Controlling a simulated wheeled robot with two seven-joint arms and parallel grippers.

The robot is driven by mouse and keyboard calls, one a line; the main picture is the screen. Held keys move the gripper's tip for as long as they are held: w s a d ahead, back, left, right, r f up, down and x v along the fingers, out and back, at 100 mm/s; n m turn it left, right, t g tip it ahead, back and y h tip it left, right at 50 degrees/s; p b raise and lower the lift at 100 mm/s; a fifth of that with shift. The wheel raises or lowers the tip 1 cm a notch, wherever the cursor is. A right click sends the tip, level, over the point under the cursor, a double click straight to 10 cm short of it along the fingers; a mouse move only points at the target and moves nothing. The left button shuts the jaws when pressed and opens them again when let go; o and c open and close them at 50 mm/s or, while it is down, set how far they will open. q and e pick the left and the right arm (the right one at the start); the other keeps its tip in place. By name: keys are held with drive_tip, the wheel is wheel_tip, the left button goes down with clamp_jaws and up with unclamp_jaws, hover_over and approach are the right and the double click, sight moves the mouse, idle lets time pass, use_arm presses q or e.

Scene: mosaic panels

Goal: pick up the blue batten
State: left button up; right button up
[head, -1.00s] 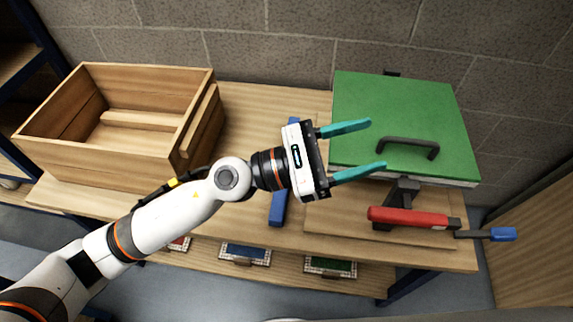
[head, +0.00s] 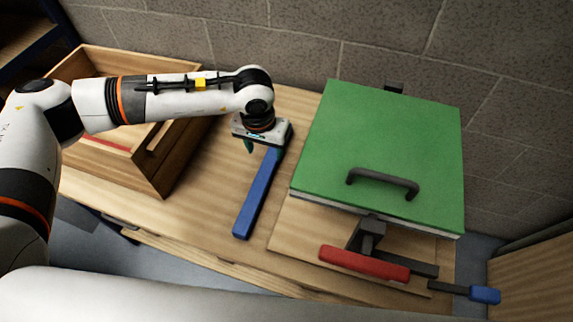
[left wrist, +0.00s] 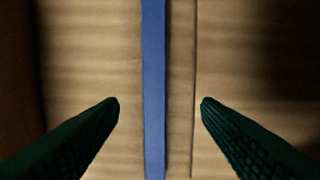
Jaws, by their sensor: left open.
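The blue batten (head: 256,200) lies on the wooden bench top, between the crate and the green-lidded box. Its far end is hidden beneath my left gripper (head: 264,150). The gripper points down over that far part, open and empty. In the left wrist view the batten (left wrist: 153,60) runs from top to bottom between the two dark green fingers, with a gap on each side. It is a little nearer the left finger. My right gripper is not in view.
A wooden crate (head: 150,178) stands on the left, partly hidden by my left arm. On the right is a box with a green lid (head: 385,135) and dark handle. In front of it is a clamp with a red handle (head: 363,264). Bench top is clear around the batten's near end.

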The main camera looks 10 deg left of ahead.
use_arm(q)
drive_tip(key=b, duration=0.3)
hover_over(265, 171)
drive_tip(key=s, duration=0.1)
wheel_tip(265, 171, down, 5)
drive_tip(key=shift+a+f, duration=0.15)
drive_tip(key=shift+f, duration=0.05)
drive_tip(key=shift+w+f+b, duration=0.2)
drive_tip(key=shift+f+b, duration=0.1)
drive_tip(key=shift+f, duration=1.15)
drive_tip(key=f, duration=0.1)
drive_tip(key=f+b, duration=0.1)
drive_tip(key=shift+w+f, duration=0.25)
drive_tip(key=shift+f, duration=0.15)
drive_tip(key=shift+d+f+b, duration=0.2)
drive_tip(key=shift+f+b, duration=0.1)
drive_tip(key=shift+c, duration=0.6)
drive_tip(key=c, duration=0.6)
drive_tip(key=shift+w+r, duration=0.1)
drive_tip(key=c, duration=0.5)
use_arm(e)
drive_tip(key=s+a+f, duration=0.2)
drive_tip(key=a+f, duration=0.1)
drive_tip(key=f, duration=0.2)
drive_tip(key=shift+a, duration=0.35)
